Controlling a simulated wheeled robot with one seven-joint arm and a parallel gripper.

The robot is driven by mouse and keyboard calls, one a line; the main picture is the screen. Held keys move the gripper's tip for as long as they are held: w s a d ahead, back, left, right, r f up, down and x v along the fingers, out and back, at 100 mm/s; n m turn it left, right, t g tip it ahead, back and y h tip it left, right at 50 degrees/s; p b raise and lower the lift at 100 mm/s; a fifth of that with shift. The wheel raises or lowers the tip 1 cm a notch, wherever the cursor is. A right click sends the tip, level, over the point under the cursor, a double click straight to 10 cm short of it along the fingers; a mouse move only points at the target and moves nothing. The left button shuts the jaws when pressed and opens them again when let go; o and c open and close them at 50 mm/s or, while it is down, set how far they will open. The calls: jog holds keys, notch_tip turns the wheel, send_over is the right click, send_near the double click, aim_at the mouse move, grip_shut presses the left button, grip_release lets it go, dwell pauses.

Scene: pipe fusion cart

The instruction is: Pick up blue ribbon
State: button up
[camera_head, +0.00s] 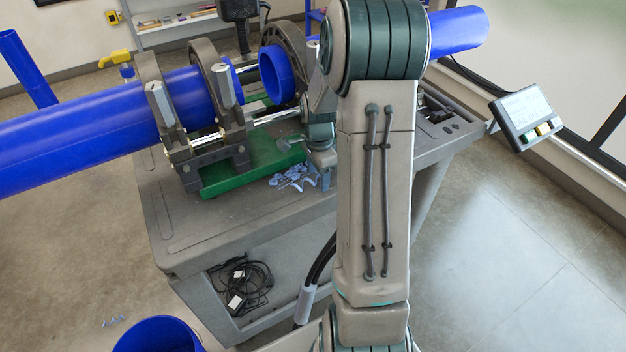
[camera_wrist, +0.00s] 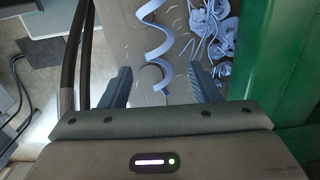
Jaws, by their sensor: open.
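The light blue ribbon (camera_wrist: 156,38) is a curled, spiral strip on the grey cart top. In the wrist view it runs from the top middle down to between my fingers. My gripper (camera_wrist: 162,82) is open, with one finger on each side of the ribbon's lower curl. I cannot tell how far above the cart top the fingertips are. A tangled heap of similar blue shavings (camera_wrist: 213,30) lies to the right of the ribbon. In the head view the heap (camera_head: 292,178) lies by the green base, and my gripper is just right of it, partly hidden by my arm.
The green machine base (camera_head: 250,165) stands close beside the shavings. Clamps hold a long blue pipe (camera_head: 90,130) above it. A blue bin (camera_head: 158,336) stands on the floor at the lower left. A control panel (camera_head: 526,116) is at the right. The cart's front top (camera_head: 215,235) is clear.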

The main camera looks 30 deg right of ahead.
aim_at(318, 175)
jog(key=shift+f, duration=0.25)
jog(key=c, duration=1)
jog(key=shift+r, duration=0.1)
jog(key=shift+c, duration=0.2)
notch_tip(318, 175, up, 4)
jog(key=shift+w+r+b, duration=0.1)
jog(key=shift+b, duration=0.2)
jog(key=s+d+r+b, duration=0.1)
jog(key=s+d+r, duration=0.5)
jog(key=s+d, duration=0.2)
jog(key=shift+d+r, duration=0.25)
jog(key=shift+r, duration=0.1)
jog(key=shift+s, duration=0.1)
